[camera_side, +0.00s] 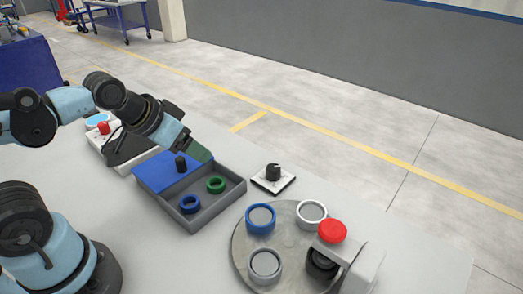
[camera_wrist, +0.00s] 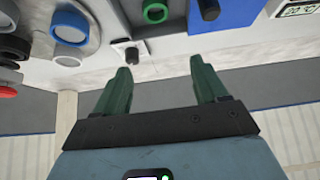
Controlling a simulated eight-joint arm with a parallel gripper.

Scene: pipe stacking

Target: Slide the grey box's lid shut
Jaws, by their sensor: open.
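The grey box (camera_side: 213,207) stands on the table in the side view, with its blue lid (camera_side: 153,170) covering the left part. The right part is uncovered and holds a blue ring (camera_side: 190,204) and a green ring (camera_side: 216,185). A black knob (camera_side: 181,164) stands on the lid near its right edge. In the wrist view the lid (camera_wrist: 238,12), its knob (camera_wrist: 209,9) and the green ring (camera_wrist: 155,12) show at the top edge. My gripper (camera_wrist: 163,69) is open and empty, its green fingers apart. In the side view it hangs above the box's far side, beside the knob.
A round grey plate (camera_side: 286,245) with several cups and a red-topped part (camera_side: 332,231) stands right of the box. A black knob on a white base (camera_side: 273,175) is close behind the box. A white device with a red button (camera_side: 103,128) stands left of it. The front table is clear.

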